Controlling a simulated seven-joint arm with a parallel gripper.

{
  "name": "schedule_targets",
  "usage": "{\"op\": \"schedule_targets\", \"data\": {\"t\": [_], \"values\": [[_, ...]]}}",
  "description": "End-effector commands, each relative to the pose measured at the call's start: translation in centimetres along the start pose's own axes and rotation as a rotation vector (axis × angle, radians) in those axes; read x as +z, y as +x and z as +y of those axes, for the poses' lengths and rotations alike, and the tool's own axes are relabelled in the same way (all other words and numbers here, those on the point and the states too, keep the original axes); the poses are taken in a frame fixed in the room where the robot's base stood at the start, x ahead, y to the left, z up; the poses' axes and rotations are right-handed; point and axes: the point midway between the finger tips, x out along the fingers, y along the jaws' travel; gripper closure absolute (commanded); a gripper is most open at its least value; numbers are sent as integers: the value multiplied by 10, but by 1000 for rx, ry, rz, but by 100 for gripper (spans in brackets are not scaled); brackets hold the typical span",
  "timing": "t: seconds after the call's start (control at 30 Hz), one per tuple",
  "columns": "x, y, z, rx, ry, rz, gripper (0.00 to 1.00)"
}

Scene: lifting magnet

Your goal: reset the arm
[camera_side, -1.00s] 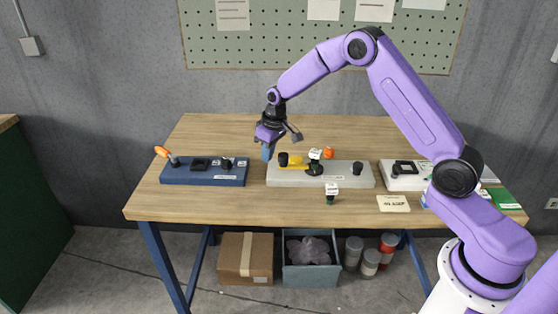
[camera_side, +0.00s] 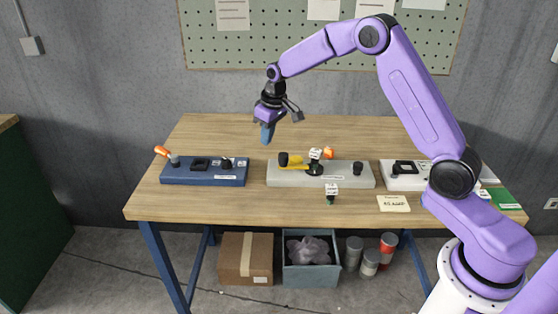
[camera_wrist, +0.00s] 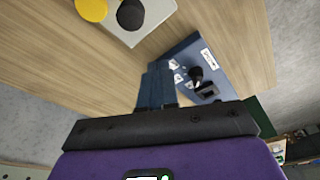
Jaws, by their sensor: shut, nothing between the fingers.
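My gripper (camera_side: 267,133) is shut and empty, with its blue fingers pointing down above the back part of the table. It hangs over the gap between the navy panel (camera_side: 205,180) and the grey panel (camera_side: 345,180), clear of both. In the wrist view the shut fingers (camera_wrist: 156,85) show in the middle. The navy panel (camera_wrist: 220,68) lies behind them to the right, with a black knob on it. A corner of the grey panel (camera_wrist: 148,17) shows at the top, with a yellow part and a black knob.
A white panel (camera_side: 400,183) stands at the right. A small labelled black part (camera_side: 331,198) and a paper note (camera_side: 393,203) lie near the front edge. The table's back (camera_side: 220,130) is clear.

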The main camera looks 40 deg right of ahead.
Motion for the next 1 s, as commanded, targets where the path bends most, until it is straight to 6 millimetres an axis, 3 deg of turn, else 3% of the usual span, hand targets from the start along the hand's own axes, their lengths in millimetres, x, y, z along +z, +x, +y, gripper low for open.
{"op": "schedule_targets", "data": {"t": [0.57, 0.77, 1.0], "values": [[0, -12, -6, -3, -12, -1, 100], [26, -37, -54, -23, -106, -19, 100], [93, -76, -122, -54, -271, -53, 100]]}}
